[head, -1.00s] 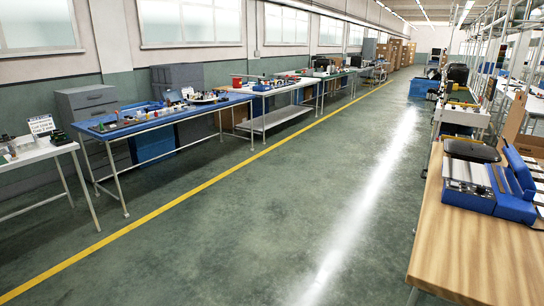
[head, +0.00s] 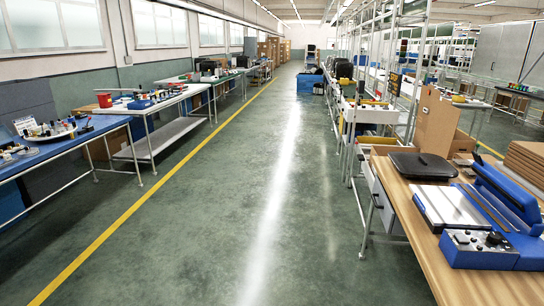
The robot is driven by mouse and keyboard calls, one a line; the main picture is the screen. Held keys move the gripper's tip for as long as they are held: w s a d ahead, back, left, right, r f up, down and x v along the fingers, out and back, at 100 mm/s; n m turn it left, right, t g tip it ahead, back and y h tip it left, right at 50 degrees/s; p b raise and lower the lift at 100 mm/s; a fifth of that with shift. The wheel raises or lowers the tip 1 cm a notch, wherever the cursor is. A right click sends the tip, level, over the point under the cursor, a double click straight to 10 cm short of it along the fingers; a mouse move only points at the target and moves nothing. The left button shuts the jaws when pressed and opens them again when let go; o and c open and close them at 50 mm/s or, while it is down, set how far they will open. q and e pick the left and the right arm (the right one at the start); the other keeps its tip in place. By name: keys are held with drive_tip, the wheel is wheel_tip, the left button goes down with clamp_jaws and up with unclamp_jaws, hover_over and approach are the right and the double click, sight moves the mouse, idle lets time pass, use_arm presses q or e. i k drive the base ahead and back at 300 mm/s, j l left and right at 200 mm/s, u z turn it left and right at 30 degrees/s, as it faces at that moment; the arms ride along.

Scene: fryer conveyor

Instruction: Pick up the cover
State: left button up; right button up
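A black, flat, rounded piece that looks like the cover (head: 423,165) lies on the wooden table (head: 398,192) at the right, just behind a blue and silver machine (head: 448,207). The machine has a silver flat top, a blue raised part on its right and a control box with knobs at its front. I cannot tell whether the cover touches the machine. Neither of my grippers is in view.
An open green floor aisle (head: 235,200) runs ahead, with a yellow line (head: 135,208) on its left. Workbenches with small items, such as a blue one (head: 75,145), line the left wall. Metal racks and a cardboard box (head: 436,122) stand behind the wooden table.

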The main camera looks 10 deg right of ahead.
sight(410, 164)
drive_tip(key=i+z, duration=0.35)
drive_tip(key=z, duration=0.15)
drive_tip(key=i+z, duration=0.35)
drive_tip(key=z, duration=0.15)
drive_tip(key=i+j+z, duration=0.2)
drive_tip(key=z, duration=0.3)
drive_tip(key=i+j+z, duration=0.35)
drive_tip(key=z, duration=0.15)
drive_tip(key=i+j+z, duration=0.2)
drive_tip(key=j+z, duration=0.3)
drive_tip(key=l, duration=0.1)
